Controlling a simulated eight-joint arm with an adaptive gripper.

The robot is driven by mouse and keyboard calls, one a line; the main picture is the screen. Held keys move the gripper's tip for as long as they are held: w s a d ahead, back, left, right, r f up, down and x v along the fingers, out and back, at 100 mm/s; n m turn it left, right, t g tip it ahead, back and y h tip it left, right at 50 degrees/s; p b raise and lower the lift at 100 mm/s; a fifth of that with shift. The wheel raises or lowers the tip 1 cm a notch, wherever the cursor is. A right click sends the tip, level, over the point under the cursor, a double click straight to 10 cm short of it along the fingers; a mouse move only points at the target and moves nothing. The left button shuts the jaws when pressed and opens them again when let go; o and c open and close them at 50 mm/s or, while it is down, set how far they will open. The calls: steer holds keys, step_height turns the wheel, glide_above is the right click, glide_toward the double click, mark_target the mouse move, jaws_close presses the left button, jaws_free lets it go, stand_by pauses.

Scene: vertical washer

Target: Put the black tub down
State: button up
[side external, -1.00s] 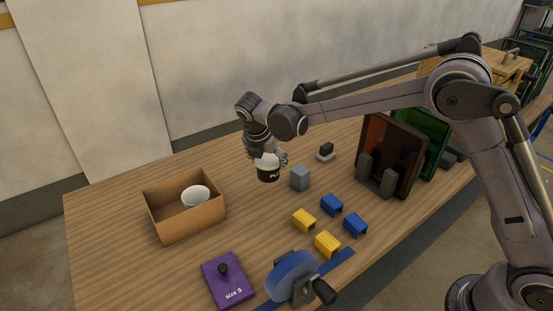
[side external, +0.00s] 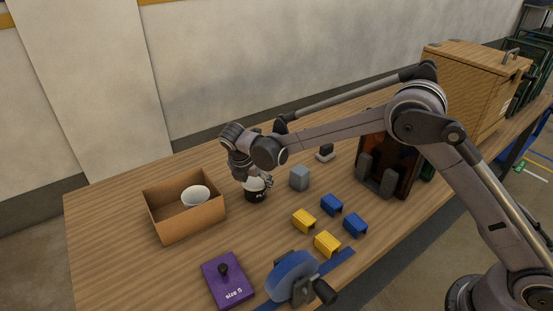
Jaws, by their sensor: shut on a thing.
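The black tub (side external: 256,195) is a small dark container with white lettering and a white upper part. My gripper (side external: 256,183) is above it, with its fingers shut around the tub's upper part. The tub is upright, at or just above the wooden table (side external: 120,215); I cannot tell whether its base touches. The fingers and wrist hide part of its top.
An open cardboard box (side external: 186,222) with a white cup (side external: 195,196) inside stands left of the tub. A grey block (side external: 299,177) is close on the right. Yellow blocks (side external: 304,221) and blue blocks (side external: 332,204) lie front right.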

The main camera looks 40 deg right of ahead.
steer(key=shift+f, duration=0.1)
steer(key=o, duration=1.2)
steer(key=shift+o, duration=0.2)
steer(key=v, duration=1.2)
steer(key=s+d+r+m+y, duration=0.1)
steer(key=s+d+r+m, duration=0.4)
steer(key=d+r, duration=0.1)
steer(key=s+d+m+t+y, duration=0.1)
steer(key=s+d+m, duration=0.3)
steer(key=s+m, duration=0.2)
steer(key=s+d+f+m+t+y, duration=0.1)
steer(key=s+d+m+t, duration=0.1)
steer(key=s+m, duration=0.5)
steer(key=s+d+m+t+y, duration=0.1)
steer(key=s+d+m, duration=0.4)
steer(key=s+m, duration=0.2)
steer(key=shift+s+d+f+t, duration=0.3)
steer(key=shift+s+d+f, duration=0.1)
steer(key=shift+s, duration=0.65)
